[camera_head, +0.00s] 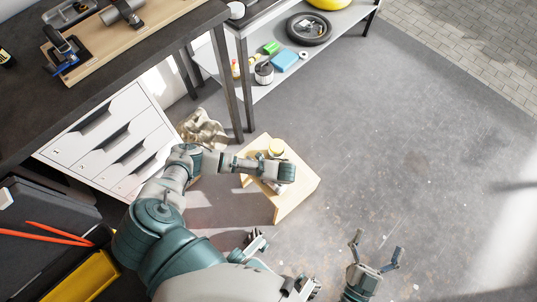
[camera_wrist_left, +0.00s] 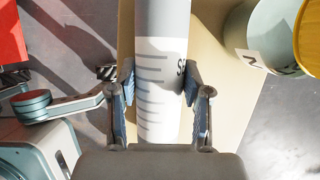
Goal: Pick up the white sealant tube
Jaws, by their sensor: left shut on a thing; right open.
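In the left wrist view the white sealant tube (camera_wrist_left: 162,50) runs between the two fingers of my left gripper (camera_wrist_left: 158,98). It has a grey upper part and a white band with scale lines and partly hidden lettering. The fingers are shut on it from both sides. The pale wooden box (camera_wrist_left: 228,95) is below it. In the head view my left gripper (camera_head: 279,171) is over the wooden box (camera_head: 297,197), and the arm and gripper largely hide the tube. My right gripper (camera_head: 376,256) is open and empty above the floor at lower right.
A yellow-lidded jar (camera_head: 276,147) stands on the box near my left gripper; it also shows in the wrist view (camera_wrist_left: 268,35). A dark workbench (camera_head: 110,90) with white drawers (camera_head: 110,140) is at left. A shelf (camera_head: 262,92) holds small items. Floor at right is clear.

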